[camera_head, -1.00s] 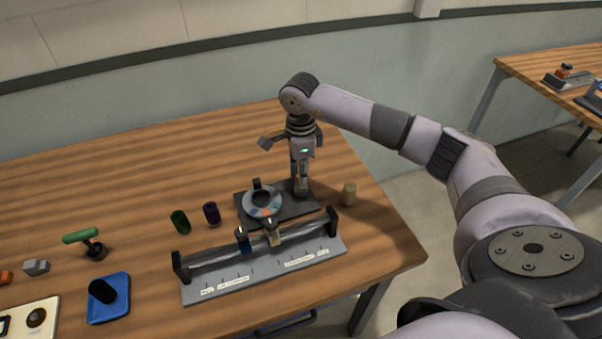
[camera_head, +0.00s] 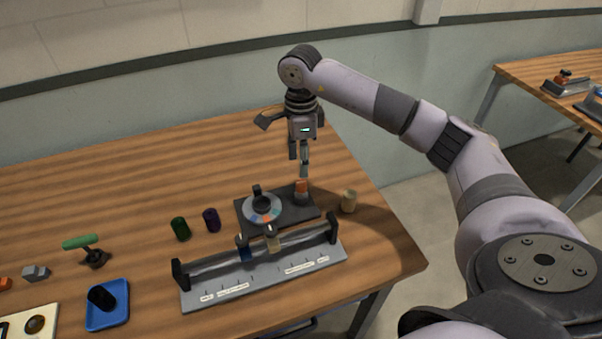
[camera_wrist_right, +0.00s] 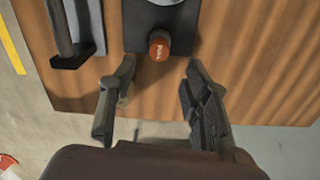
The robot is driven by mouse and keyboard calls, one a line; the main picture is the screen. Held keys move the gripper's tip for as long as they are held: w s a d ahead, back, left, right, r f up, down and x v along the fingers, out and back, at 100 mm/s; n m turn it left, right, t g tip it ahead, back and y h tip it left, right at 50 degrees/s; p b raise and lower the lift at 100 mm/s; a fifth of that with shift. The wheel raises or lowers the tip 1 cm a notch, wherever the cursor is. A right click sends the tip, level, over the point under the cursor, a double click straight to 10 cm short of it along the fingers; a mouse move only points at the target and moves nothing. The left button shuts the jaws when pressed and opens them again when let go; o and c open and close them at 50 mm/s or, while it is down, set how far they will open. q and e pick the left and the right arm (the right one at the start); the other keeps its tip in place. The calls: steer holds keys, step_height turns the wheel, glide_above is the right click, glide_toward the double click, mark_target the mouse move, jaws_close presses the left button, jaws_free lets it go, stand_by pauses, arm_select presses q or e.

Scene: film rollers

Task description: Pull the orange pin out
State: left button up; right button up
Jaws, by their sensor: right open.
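The orange pin (camera_head: 301,187) stands upright at the right end of a dark base plate (camera_head: 245,215) on the wooden table. In the right wrist view the pin's round orange-red cap (camera_wrist_right: 159,46) shows from above, with pale lettering on it. My right gripper (camera_head: 299,161) is above the pin, pointing down, open and empty. In the wrist view its two fingers (camera_wrist_right: 160,72) are spread apart, and the cap lies beyond the gap between their tips. How deep the pin sits in the plate cannot be seen. My left gripper is not in view.
A dial (camera_head: 262,209) shares the plate. A rail fixture (camera_head: 268,269) with sliders lies in front. The table behind the plate is clear.

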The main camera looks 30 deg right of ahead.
mark_target(301, 181)
step_height(301, 181, up, 5)
stand_by(0.8)
